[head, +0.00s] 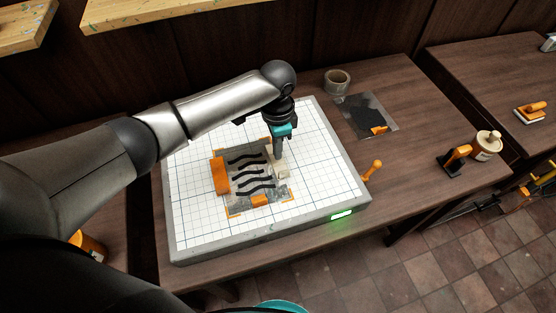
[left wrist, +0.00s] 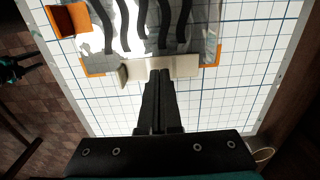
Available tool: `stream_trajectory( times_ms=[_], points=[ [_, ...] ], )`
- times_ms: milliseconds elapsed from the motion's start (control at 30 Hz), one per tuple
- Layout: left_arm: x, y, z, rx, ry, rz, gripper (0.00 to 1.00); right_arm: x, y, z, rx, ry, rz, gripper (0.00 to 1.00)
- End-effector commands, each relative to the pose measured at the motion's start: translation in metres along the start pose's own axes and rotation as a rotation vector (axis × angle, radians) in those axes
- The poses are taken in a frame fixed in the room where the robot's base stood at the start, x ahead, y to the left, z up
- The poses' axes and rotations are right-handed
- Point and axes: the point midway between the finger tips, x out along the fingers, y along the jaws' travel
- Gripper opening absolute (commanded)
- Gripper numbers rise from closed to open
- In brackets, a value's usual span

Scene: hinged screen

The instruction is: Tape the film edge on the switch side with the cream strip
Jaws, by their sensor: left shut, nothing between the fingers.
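The film (head: 236,181) with black wavy bands lies on the gridded top of the light box (head: 330,130); it also shows in the left wrist view (left wrist: 150,30). The orange switch lever (head: 372,170) is on the box's right side. The cream strip (left wrist: 185,67) lies along the film edge on that side, and one end looks bent up; in the head view it is small (head: 283,172) and partly hidden. My left gripper (head: 279,156) points down, shut and empty, its fingertips (left wrist: 160,73) at the strip's middle; contact is unclear.
A green-lit display (head: 341,215) is on the box front.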

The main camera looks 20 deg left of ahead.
Motion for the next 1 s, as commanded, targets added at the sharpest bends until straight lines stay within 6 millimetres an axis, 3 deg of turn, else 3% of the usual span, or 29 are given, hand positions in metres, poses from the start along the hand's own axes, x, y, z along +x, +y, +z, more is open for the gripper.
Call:
stream_trajectory(
  times_ms=[1000],
  points=[
    [0.017,0.000,0.000,0.000,0.000,0.001,0.00,0.006,0.000,0.001,0.000,0.000,0.000,0.50]
  ],
)
